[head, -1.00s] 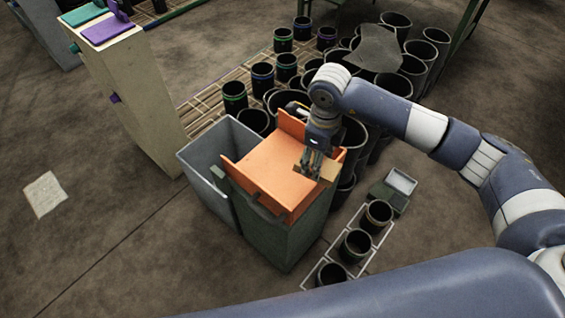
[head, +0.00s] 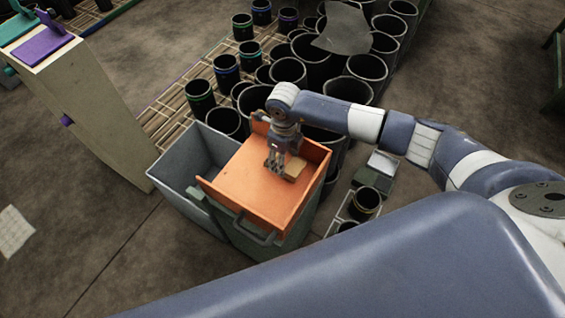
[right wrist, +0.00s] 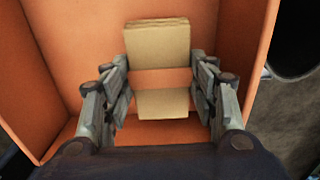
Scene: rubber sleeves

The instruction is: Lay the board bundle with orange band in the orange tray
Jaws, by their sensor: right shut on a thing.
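The board bundle (right wrist: 158,48) is a tan stack with an orange band around its middle. It lies between the two fingers of my right gripper (right wrist: 160,95), which is shut on it. In the head view the bundle (head: 295,171) shows at the right side of the orange tray (head: 245,190), just beside the right gripper (head: 280,165). The bundle is over the tray floor inside the walls; I cannot tell whether it touches the floor. The tray (right wrist: 60,60) fills most of the right wrist view. My left gripper is not in view.
The orange tray sits on a dark green bin beside a grey open bin (head: 182,180). Many black sleeves (head: 310,70) stand behind on slatted racks. A beige cabinet (head: 90,110) stands at the left. Several sleeves stand in a white-outlined row (head: 366,201) at the right.

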